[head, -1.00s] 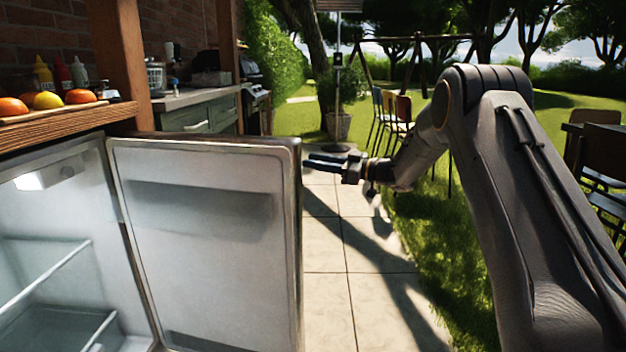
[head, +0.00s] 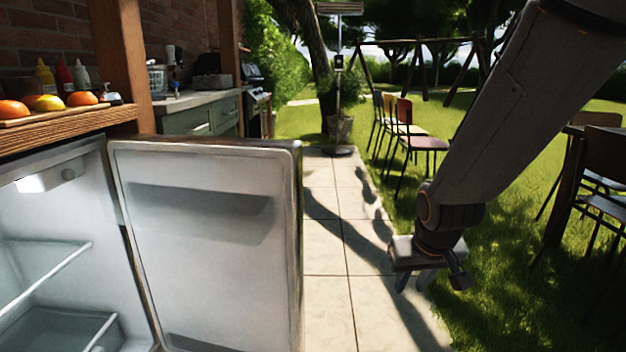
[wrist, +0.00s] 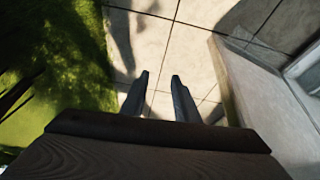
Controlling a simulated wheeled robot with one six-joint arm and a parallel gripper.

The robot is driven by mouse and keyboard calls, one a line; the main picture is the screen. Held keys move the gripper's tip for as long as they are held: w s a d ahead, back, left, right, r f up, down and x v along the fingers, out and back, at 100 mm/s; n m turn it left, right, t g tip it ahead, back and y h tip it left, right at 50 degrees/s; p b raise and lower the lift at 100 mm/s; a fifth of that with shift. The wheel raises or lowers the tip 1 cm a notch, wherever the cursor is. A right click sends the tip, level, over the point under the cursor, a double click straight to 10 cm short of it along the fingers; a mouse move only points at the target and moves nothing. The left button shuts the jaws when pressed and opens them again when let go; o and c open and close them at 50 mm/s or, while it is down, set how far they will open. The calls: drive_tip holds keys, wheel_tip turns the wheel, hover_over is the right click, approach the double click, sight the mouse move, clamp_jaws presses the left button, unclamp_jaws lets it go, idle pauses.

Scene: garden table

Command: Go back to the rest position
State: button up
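My gripper (head: 414,280) hangs pointing down over the edge between the paving and the grass, to the right of the open fridge door. In the wrist view the two fingers of my gripper (wrist: 159,80) stand apart with nothing between them, and bare tiles show beyond. The fridge door (head: 215,240) stands wide open, its inner side facing me, with clear room between it and my gripper. The fridge (head: 50,250) shows glass shelves and no items on the visible parts.
A wooden counter (head: 70,128) with fruit and bottles is above the fridge. The tiled path (head: 325,245) runs clear ahead. Chairs (head: 420,142) stand on the grass beyond, and a dark table with more chairs (head: 605,165) is at the right.

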drive_tip(key=s+f+g, duration=0.2)
drive_tip(key=s, duration=0.7)
drive_tip(key=s+a+r+n+g+y, duration=0.1)
drive_tip(key=s+a+r+n, duration=0.2)
drive_tip(key=s+a, duration=0.6)
drive_tip(key=s+a+r+n+g+y, duration=0.1)
drive_tip(key=s+a+r+n+g, duration=0.3)
drive_tip(key=a, duration=0.9)
drive_tip(key=d+r+m+t+p, duration=0.1)
drive_tip(key=d+r+m+p, duration=0.2)
drive_tip(key=d+r+p, duration=0.7)
drive_tip(key=s+d+r+m+t+h+p, duration=0.1)
drive_tip(key=d+r+m+p, duration=0.3)
drive_tip(key=d+r+p, duration=0.6)
wheel_tip(320, 180, up, 5)
drive_tip(key=p, duration=1.2)
drive_tip(key=shift+s+d+f+m+h, duration=0.2)
drive_tip(key=shift+s+d+m+h, duration=0.1)
drive_tip(key=shift+d, duration=0.05)
